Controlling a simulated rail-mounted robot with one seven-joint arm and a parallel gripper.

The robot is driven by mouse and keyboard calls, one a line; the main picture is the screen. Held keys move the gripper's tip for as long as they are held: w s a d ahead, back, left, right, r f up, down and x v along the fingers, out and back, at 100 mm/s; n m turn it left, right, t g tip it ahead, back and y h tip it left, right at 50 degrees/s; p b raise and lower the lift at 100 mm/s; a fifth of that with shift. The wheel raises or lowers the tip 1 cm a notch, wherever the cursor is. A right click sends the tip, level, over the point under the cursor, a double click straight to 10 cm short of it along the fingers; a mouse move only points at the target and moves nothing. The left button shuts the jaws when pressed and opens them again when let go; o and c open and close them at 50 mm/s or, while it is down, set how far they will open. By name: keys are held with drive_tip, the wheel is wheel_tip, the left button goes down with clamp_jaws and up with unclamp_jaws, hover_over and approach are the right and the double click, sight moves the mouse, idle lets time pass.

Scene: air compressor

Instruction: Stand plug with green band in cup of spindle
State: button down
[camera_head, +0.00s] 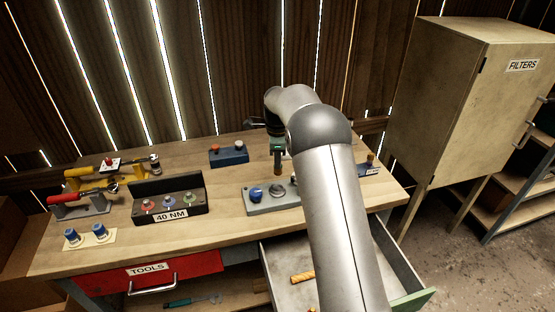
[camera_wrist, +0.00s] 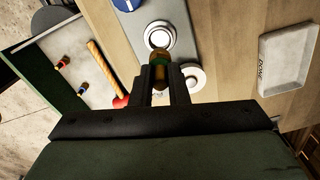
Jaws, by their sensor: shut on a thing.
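My gripper (camera_head: 278,158) is shut on an orange-brown plug with a green band (camera_head: 278,170), which hangs below the fingers. In the wrist view the plug (camera_wrist: 160,62) shows between my two dark fingers (camera_wrist: 164,78). The round pale cup of the spindle (camera_wrist: 158,33) lies just past the plug's end in that view. The plug overlaps the cup's near rim there. In the head view the plug's lower end is above the grey base (camera_head: 265,207), apart from it. The cup's inside is partly hidden by the plug.
A blue knob (camera_head: 257,194) and a second pale ring (camera_wrist: 193,78) flank the cup. A tray marked DONE (camera_wrist: 288,62) looks empty. An open drawer (camera_wrist: 72,45) holds a wooden-handled tool and banded plugs. A 40 NM holder (camera_head: 170,212) stands left.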

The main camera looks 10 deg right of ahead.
sight(277, 171)
drive_tip(key=shift+r, duration=0.1)
drive_tip(key=shift+a+r+n+p, duration=0.15)
drive_tip(key=shift+r+n+p, duration=0.05)
drive_tip(key=shift+n+p, duration=0.15)
drive_tip(key=shift+f+b, duration=1.8)
drive_tip(key=shift+f, duration=1.25)
drive_tip(key=shift+f+b, duration=0.6)
drive_tip(key=shift+f, duration=0.5)
drive_tip(key=c, duration=1.3)
unclamp_jaws()
drive_tip(key=shift+r, duration=0.1)
wheel_tip(277, 171, up, 17)
drive_tip(key=shift+f+b, duration=0.15)
drive_tip(key=shift+b, duration=0.65)
drive_tip(key=shift+r, duration=0.35)
